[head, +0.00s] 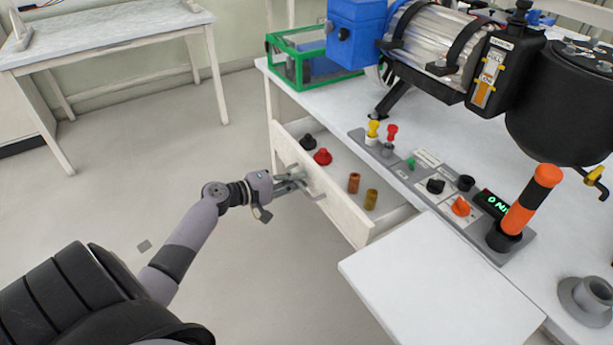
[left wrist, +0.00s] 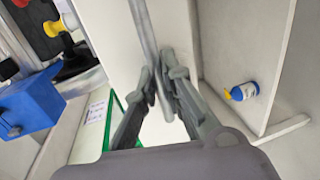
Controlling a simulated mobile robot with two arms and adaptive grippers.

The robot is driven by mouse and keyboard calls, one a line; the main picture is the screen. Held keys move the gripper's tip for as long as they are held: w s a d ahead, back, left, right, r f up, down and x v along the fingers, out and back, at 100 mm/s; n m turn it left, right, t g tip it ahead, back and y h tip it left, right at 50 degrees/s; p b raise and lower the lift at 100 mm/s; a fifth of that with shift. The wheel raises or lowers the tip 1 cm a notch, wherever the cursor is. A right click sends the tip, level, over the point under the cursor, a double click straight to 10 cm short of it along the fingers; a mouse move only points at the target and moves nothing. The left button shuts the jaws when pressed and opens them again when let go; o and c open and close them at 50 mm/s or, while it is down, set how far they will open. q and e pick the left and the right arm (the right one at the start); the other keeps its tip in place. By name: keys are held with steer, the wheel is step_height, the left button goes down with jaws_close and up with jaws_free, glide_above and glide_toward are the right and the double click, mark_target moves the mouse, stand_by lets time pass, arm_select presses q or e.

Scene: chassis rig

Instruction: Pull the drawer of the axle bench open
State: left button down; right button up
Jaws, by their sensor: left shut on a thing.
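The drawer (head: 340,213) of the axle bench (head: 470,190) stands pulled out from under the white top, its inside in view from above. A black knob (head: 308,142), a red knob (head: 322,157), a brown cylinder (head: 354,183) and a mustard cylinder (head: 371,199) are in it. My left gripper (head: 297,185) is at the drawer's front, shut on the grey bar handle. In the left wrist view the handle (left wrist: 143,32) runs between the fingers of the gripper (left wrist: 163,80). My right gripper is not in view.
A white board (head: 440,285) juts out right of the drawer. The bench top holds a control panel (head: 435,186), a green-framed box (head: 300,62) and a large motor unit (head: 430,40). The floor (head: 130,170) left of the drawer is mostly clear. Another table (head: 110,35) stands behind.

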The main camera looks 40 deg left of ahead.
arm_select(q)
steer(key=f+v, duration=0.1)
steer(key=v, duration=0.6)
steer(key=shift+s+f, duration=0.25)
steer(key=shift+s, duration=0.15)
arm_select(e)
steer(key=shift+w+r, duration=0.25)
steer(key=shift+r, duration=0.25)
arm_select(q)
steer(key=shift+a, duration=0.15)
steer(key=c, duration=1.7)
jaws_free()
steer(key=v, duration=1.2)
